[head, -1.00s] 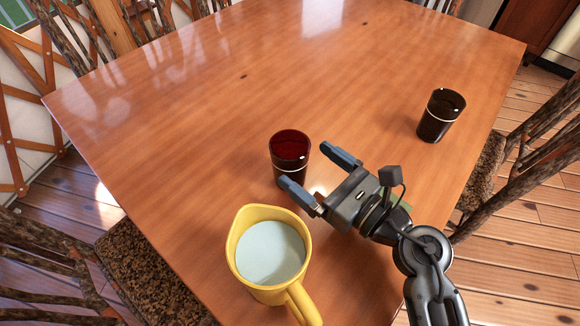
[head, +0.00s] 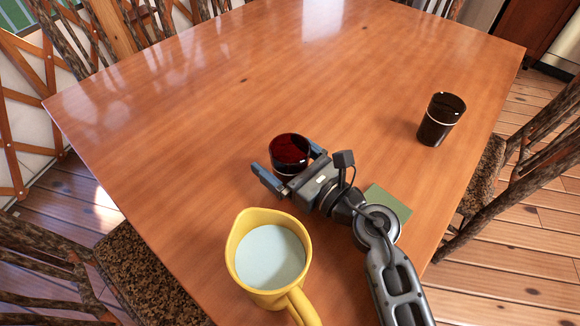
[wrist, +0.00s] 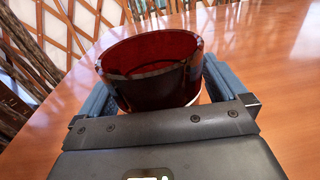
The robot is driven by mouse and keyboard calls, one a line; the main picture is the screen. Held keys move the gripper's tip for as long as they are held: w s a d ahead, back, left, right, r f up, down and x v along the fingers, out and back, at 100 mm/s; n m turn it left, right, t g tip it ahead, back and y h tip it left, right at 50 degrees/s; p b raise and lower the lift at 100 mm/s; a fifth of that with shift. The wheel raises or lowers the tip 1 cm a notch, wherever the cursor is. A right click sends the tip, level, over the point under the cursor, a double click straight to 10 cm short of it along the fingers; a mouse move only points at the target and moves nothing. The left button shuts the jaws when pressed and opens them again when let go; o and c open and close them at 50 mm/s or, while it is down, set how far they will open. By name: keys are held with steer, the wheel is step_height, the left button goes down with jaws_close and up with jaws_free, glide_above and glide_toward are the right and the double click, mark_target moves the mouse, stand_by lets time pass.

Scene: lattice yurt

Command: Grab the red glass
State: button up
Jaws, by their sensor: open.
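The red glass (head: 289,150) stands upright on the wooden table. It is dark with a deep red inside and a pale band near its base. My gripper (head: 287,166) is open, with one finger on either side of the glass. In the wrist view the red glass (wrist: 150,75) fills the space between the two blue-grey fingers, and its lower front is hidden by the gripper body. I cannot tell whether the fingers touch it.
A yellow pitcher (head: 241,281) with pale liquid stands close in front of my gripper. A dark glass (head: 440,119) with a pale band stands at the right. A green square (head: 388,203) lies beside my arm. The far table (head: 220,70) is clear. Chairs surround it.

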steer(key=c, duration=1)
steer(key=shift+r, duration=0.1)
